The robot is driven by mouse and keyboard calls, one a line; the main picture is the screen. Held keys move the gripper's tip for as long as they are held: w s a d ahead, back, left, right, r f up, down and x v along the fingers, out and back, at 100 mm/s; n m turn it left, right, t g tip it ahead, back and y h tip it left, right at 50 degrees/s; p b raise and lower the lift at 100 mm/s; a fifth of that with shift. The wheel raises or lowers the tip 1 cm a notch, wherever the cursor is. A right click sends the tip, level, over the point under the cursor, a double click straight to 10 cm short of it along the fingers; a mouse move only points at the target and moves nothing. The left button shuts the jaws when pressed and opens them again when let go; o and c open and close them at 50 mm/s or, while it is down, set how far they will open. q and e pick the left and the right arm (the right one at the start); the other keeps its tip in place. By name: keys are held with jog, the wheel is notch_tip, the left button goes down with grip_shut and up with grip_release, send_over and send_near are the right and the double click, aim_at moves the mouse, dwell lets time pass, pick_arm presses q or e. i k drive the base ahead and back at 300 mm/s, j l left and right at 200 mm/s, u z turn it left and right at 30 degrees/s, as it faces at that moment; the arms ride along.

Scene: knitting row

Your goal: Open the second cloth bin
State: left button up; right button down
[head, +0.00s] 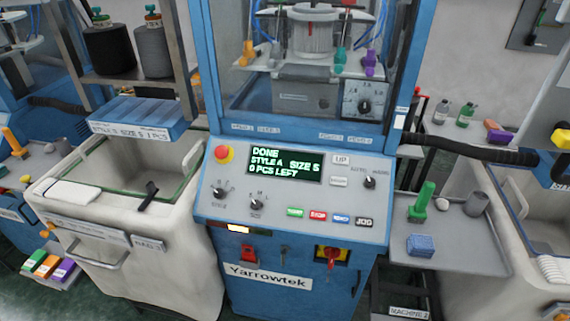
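A white cloth bin (180,240) stands at the left, beside the blue machine in the middle. A clear panel with green edges (128,152) lies over its top, and a black handle (148,196) sits at its front edge. The panel looks shut, but its exact angle is hard to tell. The bin's front has a metal pull bar (95,262) and labels too small to read surely. A second white bin (480,222) is partly visible at the right edge, also with a clear top. Neither of my grippers shows.
The blue Yarrowtek machine (300,230) has a lit screen (287,164) reading DONE, 0 PCS LEFT. A grey side shelf (460,255) holds a green peg (424,202) and a blue block (421,245). Colored boxes (48,266) lie low at the left.

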aim_at(526, 294)
jog(key=z, duration=2.35)
